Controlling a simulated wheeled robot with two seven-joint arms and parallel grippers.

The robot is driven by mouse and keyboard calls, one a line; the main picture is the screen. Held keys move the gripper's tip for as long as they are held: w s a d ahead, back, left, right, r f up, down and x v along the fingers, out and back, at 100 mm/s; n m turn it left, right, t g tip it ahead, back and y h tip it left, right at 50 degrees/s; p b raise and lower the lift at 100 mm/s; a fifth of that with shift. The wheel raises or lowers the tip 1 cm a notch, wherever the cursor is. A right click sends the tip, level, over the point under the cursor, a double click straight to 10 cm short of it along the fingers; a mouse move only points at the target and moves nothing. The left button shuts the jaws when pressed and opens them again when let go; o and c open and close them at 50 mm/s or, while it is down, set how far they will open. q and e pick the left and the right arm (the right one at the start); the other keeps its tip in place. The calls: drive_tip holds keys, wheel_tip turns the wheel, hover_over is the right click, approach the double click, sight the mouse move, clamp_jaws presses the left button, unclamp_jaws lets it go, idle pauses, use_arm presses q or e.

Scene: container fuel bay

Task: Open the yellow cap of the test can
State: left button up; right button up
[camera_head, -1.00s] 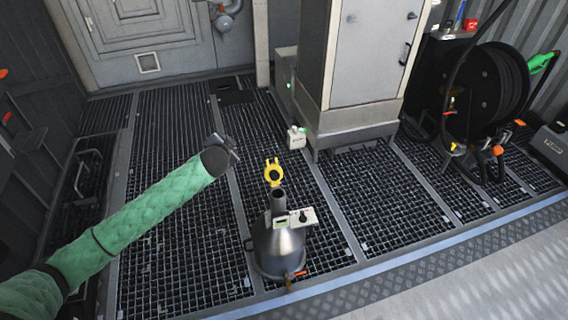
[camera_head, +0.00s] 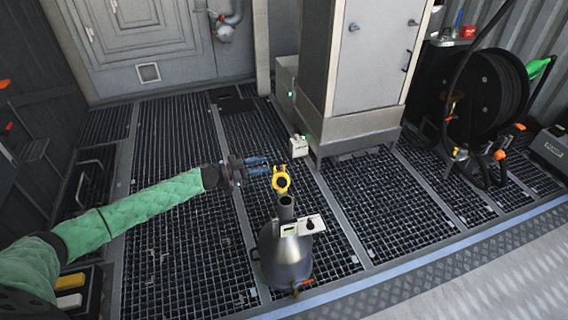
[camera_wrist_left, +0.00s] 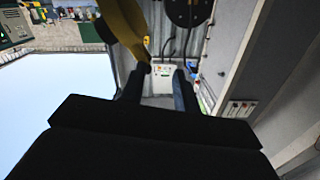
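The test can (camera_head: 285,255) is a grey metal can with a conical top, standing on the grating. Its narrow neck (camera_head: 286,205) points up and its mouth looks dark and uncovered. The yellow cap (camera_head: 281,180) stands raised above and behind the neck, with a dark round centre. My left gripper (camera_head: 268,165) is just left of and behind the cap, its two blue fingers pointing right. In the left wrist view the fingers (camera_wrist_left: 160,82) are apart with nothing between them, and the yellow cap (camera_wrist_left: 127,22) looms large beside the left finger. I cannot tell whether they touch. My right gripper is not in view.
A small white box (camera_head: 299,147) stands behind the cap beside the tall grey cabinet (camera_head: 365,60). A black hose reel (camera_head: 490,95) is at the right. A small panel (camera_head: 302,226) is on the can's neck side. The grating left of the can is clear.

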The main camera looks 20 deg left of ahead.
sight(282, 163)
use_arm(q)
drive_tip(key=shift+n+g+h, duration=0.4)
drive_tip(key=shift+h, duration=0.1)
drive_tip(key=shift+s+d+r+x, duration=0.15)
drive_tip(key=shift+s+x, duration=0.1)
drive_tip(key=shift+x, duration=1.05)
drive_tip(key=shift+s+d+r+x, duration=0.15)
drive_tip(key=shift+s+x, duration=0.1)
drive_tip(key=shift+x, duration=1.05)
drive_tip(key=shift+s+d+r+x, duration=0.1)
drive_tip(key=shift+s+d+x, duration=0.1)
drive_tip(key=shift+x, duration=1.15)
clamp_jaws()
